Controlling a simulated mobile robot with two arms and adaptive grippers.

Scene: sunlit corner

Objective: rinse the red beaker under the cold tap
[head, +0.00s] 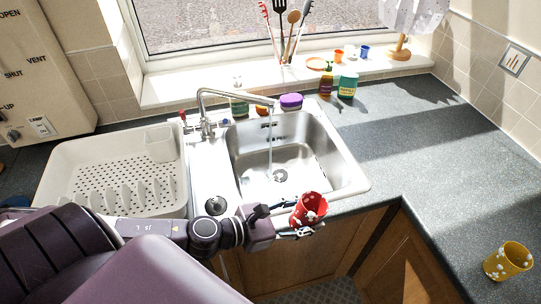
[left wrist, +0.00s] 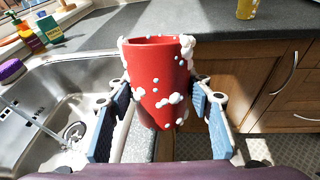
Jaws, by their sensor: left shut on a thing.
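The red beaker (head: 311,208) has white foam blobs on its outside; it also shows large in the left wrist view (left wrist: 158,80). My left gripper (head: 305,215) is shut on it, one finger on each side, and holds it by the front edge of the sink (head: 349,187). The beaker's mouth faces up in the wrist view. The steel tap (head: 235,94) reaches over the basin, and a thin water stream (head: 269,145) runs from its spout to near the drain. The beaker is apart from the stream, in front and to the right. My right gripper is not in view.
A white dish rack (head: 70,170) stands left of the sink. A yellow beaker (head: 508,261) with white blobs stands on the right worktop, which is otherwise largely clear.

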